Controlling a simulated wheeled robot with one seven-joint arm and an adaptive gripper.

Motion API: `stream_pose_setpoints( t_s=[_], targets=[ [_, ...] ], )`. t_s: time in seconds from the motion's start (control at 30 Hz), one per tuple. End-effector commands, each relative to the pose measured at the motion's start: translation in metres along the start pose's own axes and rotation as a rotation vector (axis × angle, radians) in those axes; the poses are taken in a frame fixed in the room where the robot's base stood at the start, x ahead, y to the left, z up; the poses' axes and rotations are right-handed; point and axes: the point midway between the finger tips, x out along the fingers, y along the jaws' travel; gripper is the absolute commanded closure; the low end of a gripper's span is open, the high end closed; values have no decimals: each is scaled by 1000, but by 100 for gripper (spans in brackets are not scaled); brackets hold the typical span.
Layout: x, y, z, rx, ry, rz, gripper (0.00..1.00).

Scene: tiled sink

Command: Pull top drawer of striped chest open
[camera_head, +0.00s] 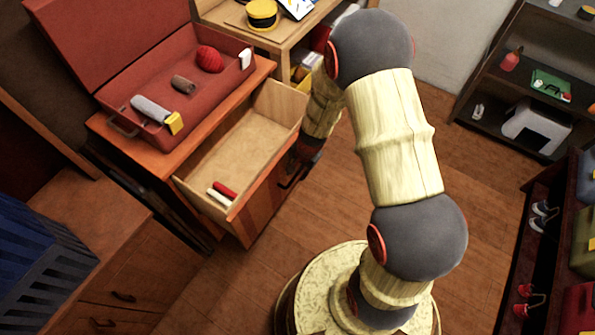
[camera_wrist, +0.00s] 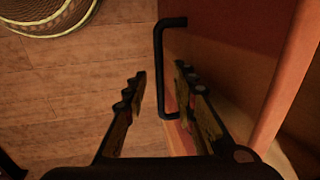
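The striped chest (camera_head: 118,138) stands at the left in the head view. Its top drawer (camera_head: 262,203) is pulled well out, and its pale inside shows. A red and a white stick lie in the drawer's front corner. The black drawer handle (camera_head: 292,182) is on the drawer front; it also shows in the wrist view (camera_wrist: 159,60). My gripper (camera_wrist: 160,76) is open, with one finger on each side of the handle. A gap shows between the left finger and the handle; contact with the right finger is unclear. In the head view, my arm partly hides the gripper.
A wooden shelf (camera_head: 285,35) stands behind. A blue slatted crate (camera_head: 40,265) is at lower left, and dark shelves (camera_head: 490,75) are at right. Floor is free right of the drawer.

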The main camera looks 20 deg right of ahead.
Motion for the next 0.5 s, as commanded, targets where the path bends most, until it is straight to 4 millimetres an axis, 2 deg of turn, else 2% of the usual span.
stream_pose_setpoints(
  t_s=[0.17, 0.5],
  targets=[
    [-21, -1, -1, -1, 3, -3, 73],
    [-88, -1, -1, -1, 4, -3, 73]
  ],
)
